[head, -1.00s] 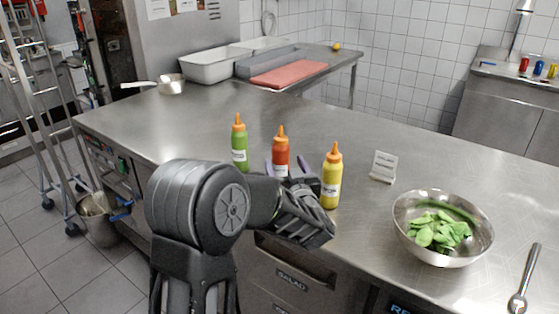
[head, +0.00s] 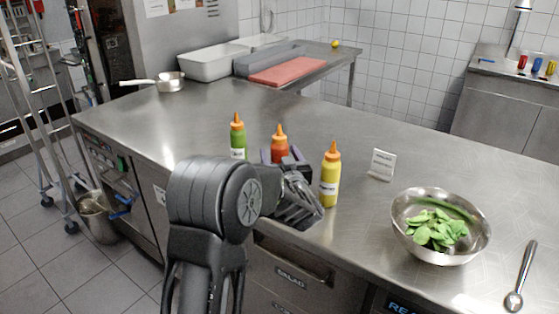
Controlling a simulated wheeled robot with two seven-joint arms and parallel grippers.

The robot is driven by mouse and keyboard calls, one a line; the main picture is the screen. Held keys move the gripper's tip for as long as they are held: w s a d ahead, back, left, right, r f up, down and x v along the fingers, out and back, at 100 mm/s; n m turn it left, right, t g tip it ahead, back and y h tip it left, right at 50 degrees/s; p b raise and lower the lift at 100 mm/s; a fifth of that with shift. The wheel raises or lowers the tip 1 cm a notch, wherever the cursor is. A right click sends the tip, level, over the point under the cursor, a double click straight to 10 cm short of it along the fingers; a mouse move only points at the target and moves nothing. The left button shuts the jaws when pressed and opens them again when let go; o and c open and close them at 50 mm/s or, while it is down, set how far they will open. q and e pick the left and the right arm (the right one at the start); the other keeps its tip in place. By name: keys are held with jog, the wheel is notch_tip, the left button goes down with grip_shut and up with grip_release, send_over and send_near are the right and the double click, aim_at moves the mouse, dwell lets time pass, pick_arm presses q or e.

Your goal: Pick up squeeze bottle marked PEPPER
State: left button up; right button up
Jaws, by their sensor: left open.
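Three squeeze bottles with orange tips stand upright on the steel counter: a green one (head: 238,138), a red one (head: 279,149) and a yellow one (head: 330,178). Their white labels are too small for me to read, so I cannot tell which says PEPPER. My left gripper (head: 281,160) is open at the red bottle, with its purple-edged fingers on either side of it. The gripper hides the red bottle's lower part and label; I cannot tell whether the fingers touch it. The yellow bottle stands just right of the gripper. My right gripper is not in view.
A steel bowl of green leaves (head: 398,229), a small white card (head: 382,164) and a spoon (head: 522,278) are on the right of the counter (head: 190,120). A saucepan (head: 170,82), pale containers (head: 212,68) and a red board (head: 288,72) are at the back.

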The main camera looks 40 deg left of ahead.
pick_arm(q)
jog(key=x, duration=0.2)
jog(key=shift+w+a, duration=0.2)
jog(key=shift+a, duration=0.1)
jog(key=shift+c, duration=0.2)
jog(key=c, duration=0.8)
jog(key=shift+r, duration=0.15)
jog(key=shift+c, duration=0.2)
notch_tip(320, 180, up, 10)
jog(key=shift+p, duration=0.3)
